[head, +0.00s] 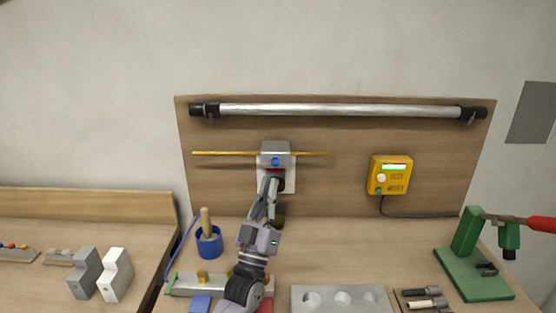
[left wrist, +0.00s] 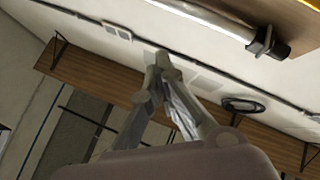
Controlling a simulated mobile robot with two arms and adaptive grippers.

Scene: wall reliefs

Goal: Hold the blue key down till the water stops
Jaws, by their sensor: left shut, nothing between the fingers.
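A grey dispenser box (head: 275,148) is mounted on the wooden back panel in the head view. A round blue key (head: 276,162) is on its front, with a red part (head: 274,173) just below it. My left gripper (head: 272,181) is shut and empty, its tips just below the blue key, in front of the dispenser's lower part. I cannot tell whether the tips touch anything. The tips hide part of the dispenser's underside. No water can be made out. The left wrist view shows the closed fingers (left wrist: 160,62). My right gripper is not in view.
A yellow rod (head: 220,153) runs across at dispenser height, and a long grey tube (head: 340,110) is above. A yellow box (head: 390,175) with a lit display is to the right. A blue cup (head: 209,245) and a green stand (head: 472,270) are on the bench.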

